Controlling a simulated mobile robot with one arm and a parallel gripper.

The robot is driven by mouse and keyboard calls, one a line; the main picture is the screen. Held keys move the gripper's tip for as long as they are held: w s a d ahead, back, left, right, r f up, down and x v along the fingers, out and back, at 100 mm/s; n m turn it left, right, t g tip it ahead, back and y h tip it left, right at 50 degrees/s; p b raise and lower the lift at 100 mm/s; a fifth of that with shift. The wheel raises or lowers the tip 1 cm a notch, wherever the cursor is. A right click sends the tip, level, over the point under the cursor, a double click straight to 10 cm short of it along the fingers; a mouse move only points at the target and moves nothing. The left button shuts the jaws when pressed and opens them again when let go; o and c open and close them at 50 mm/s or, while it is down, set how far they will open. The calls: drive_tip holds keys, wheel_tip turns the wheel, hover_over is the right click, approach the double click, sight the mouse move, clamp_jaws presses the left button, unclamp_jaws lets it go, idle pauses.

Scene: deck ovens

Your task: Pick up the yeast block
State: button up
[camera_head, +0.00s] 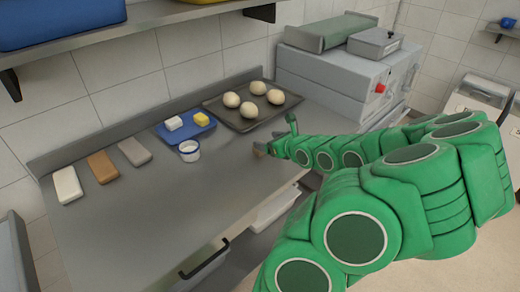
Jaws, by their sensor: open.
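My green gripper (280,138) is at the end of my arm, over the counter right of centre, in front of the dark tray. It is open. A small brownish thing (258,148) shows beside its tip, partly hidden, and I cannot tell what it is. A small blue tray (203,132) holds a white block (174,123) and a yellow block (202,119). Further left lie a white bar (67,185), a brown bar (102,167) and a grey bar (134,152). No label shows which of these is the yeast block.
A white cup with a blue rim (189,151) stands in front of the blue tray. A dark tray (236,122) with several dough balls lies at the back, near a grey machine (335,83). The front left of the counter (120,220) is clear. A shelf hangs above.

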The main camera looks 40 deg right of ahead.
drive_tip(key=shift+f, duration=1.95)
drive_tip(key=shift+d+x, duration=0.15)
drive_tip(key=shift+x, duration=1.8)
drive_tip(key=shift+d+x, duration=0.2)
drive_tip(key=shift+x, duration=1.75)
drive_tip(key=c, duration=1.1)
